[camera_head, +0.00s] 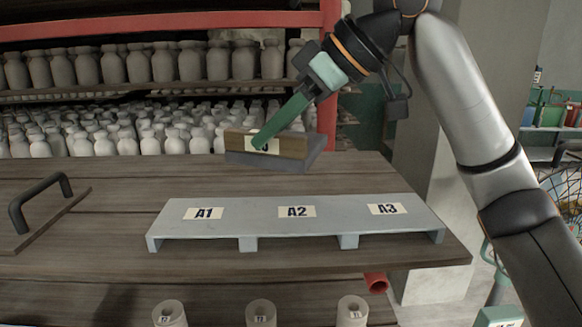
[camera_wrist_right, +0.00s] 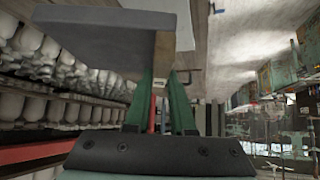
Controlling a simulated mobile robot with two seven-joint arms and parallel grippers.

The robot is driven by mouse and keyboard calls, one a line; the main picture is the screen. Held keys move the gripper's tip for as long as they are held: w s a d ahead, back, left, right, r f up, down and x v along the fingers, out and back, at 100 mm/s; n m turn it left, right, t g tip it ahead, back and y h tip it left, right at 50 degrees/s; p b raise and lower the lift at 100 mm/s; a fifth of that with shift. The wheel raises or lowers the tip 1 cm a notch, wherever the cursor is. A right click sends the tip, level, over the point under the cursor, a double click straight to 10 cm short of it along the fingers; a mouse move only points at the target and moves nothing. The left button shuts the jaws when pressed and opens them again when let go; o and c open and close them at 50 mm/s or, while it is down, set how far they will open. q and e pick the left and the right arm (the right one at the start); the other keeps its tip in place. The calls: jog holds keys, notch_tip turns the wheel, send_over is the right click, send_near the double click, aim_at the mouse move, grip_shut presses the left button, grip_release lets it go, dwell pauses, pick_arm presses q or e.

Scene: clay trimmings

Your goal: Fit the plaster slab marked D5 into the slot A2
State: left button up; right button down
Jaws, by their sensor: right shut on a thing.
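My right gripper (camera_head: 275,130) has green fingers shut on the wooden front piece of a dark grey slab (camera_head: 300,160). The slab is held behind the grey slotted rack (camera_head: 200,231), apart from it. A pale label on the wooden piece is partly covered by a finger, so its full mark cannot be read. In the right wrist view the slab (camera_wrist_right: 95,28) extends up and left from the fingers (camera_wrist_right: 160,95). The rack carries labels A1, A2 (camera_head: 297,211) and A3, with openings below between short feet. The openings look empty from the front. My left gripper is out of view.
The rack stands on a wooden table (camera_head: 120,190). A board with a black handle (camera_head: 40,200) lies at the left. Shelves of pale bottles (camera_head: 150,65) stand behind. Several marked cylinders (camera_head: 260,313) and a red tube (camera_head: 376,283) sit below the front edge.

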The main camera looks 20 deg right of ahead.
aim_at(290, 168)
jog(key=d+f, duration=0.1)
jog(key=w+d+f, duration=0.1)
jog(key=f, duration=0.1)
jog(key=shift+d, duration=0.25)
jog(key=shift+d+f, duration=0.2)
jog(key=shift+f, duration=1.05)
jog(key=shift+a+f, duration=0.1)
jog(key=shift+f, duration=0.35)
jog(key=shift+f, duration=0.1)
jog(key=shift+f, duration=0.55)
jog(key=c, duration=0.8)
grip_release()
jog(key=shift+o, duration=0.2)
